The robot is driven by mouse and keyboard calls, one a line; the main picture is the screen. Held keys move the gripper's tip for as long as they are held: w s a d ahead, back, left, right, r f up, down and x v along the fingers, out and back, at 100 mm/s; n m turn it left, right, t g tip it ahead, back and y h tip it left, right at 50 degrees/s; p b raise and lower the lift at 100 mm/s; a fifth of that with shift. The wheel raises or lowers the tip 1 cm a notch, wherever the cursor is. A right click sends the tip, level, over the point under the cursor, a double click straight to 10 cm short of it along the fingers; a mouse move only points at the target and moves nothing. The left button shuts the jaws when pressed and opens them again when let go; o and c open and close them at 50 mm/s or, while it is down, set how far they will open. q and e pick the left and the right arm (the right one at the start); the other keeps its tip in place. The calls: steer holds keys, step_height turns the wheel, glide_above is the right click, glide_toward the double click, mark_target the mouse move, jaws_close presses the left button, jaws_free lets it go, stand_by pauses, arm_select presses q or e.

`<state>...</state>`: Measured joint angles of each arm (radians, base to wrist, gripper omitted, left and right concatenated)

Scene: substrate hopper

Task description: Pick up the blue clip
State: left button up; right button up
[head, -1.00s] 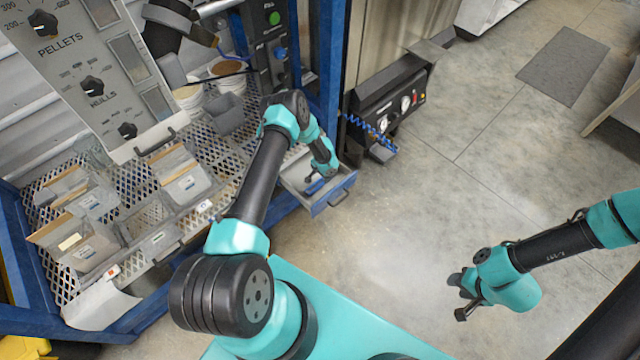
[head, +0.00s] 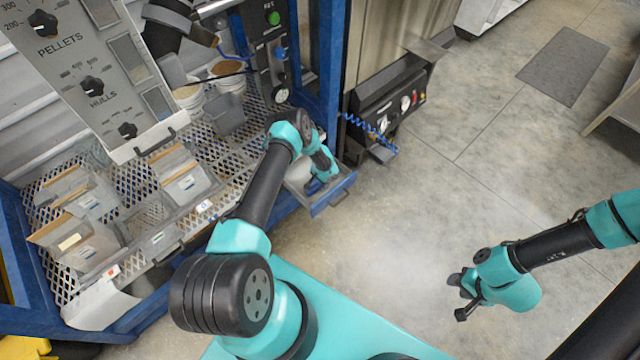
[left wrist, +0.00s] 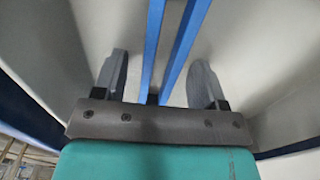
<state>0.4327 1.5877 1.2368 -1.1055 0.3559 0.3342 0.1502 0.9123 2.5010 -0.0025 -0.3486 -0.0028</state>
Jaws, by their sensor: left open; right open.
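The blue clip (left wrist: 184,48) shows in the left wrist view as two long blue bars that draw closer together toward the gripper. My left gripper (left wrist: 160,62) is open, with one grey finger on each side of the clip and a gap on both sides. My right gripper (head: 464,296) is open and empty above the floor at the right.
The drawer's pale walls stand close around my left gripper. A perforated shelf (head: 226,160) holds bins with envelopes, tubs and a grey cup (head: 224,115). A blue post (head: 325,70) rises behind the drawer. A black gauge box (head: 392,105) stands right of it.

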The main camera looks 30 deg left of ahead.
arm_select(q)
steer(key=c, duration=1)
step_height(320, 180, up, 10)
stand_by(0.6)
